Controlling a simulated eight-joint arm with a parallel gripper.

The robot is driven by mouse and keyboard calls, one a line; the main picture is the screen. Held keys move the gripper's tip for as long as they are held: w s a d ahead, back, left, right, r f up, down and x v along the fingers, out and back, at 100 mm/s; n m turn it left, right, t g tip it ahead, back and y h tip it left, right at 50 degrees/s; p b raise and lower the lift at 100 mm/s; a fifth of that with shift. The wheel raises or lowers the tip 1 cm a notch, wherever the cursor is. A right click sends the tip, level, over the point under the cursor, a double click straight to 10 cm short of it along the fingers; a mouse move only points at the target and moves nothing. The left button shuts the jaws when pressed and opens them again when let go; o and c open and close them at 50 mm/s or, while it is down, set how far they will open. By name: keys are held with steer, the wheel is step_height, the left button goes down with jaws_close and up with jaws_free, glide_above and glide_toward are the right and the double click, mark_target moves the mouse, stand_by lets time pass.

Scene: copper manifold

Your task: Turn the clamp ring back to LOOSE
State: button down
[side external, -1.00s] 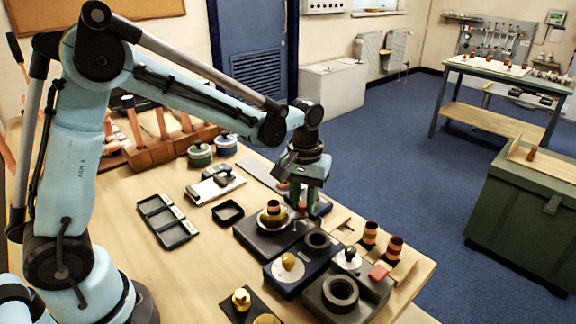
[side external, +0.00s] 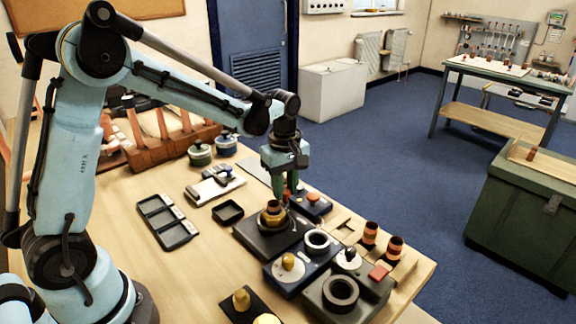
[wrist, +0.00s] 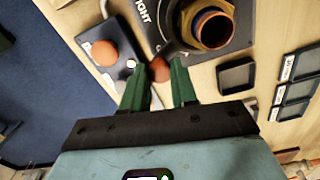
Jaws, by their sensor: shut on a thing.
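The clamp ring (wrist: 183,50) is dark and sits around an upright copper pipe (wrist: 212,28) on a dark base (side external: 254,237). The pipe also shows in the side view (side external: 273,208). A red-orange ball knob (wrist: 159,69) stands at the ring's edge, between the fingers of my gripper (wrist: 157,82). My gripper is shut on this knob and points down behind the pipe in the side view (side external: 279,197). The word TIGHT is printed on the base, near the knob's side. A LOOSE mark is not visible.
A dark box with an orange button (wrist: 104,53) and a small pale light stands beside the base. An empty black tray (side external: 228,212) lies on the other side. Several blocks, including one with a pale ring (side external: 317,241), stand in front. Bare tabletop is at left.

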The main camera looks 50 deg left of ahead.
steer(key=a+n, duration=0.1)
steer(key=s+n, duration=0.1)
steer(key=n, duration=0.1)
steer(key=shift+s+a+n, duration=0.1)
steer(key=shift+a+n, duration=0.2)
steer(key=shift+a, duration=0.1)
steer(key=shift+s+a+n, duration=0.3)
steer(key=shift+s+n, duration=0.05)
steer(key=shift+n, duration=0.45)
steer(key=shift+s+a+n, duration=0.25)
steer(key=shift+s+n, duration=0.1)
steer(key=shift+n, duration=0.45)
steer(key=shift+s, duration=0.1)
steer(key=c, duration=0.9)
jaws_free()
steer(key=shift+o, duration=0.2)
steer(key=shift+r, duration=0.1)
step_height(320, 180, up, 12)
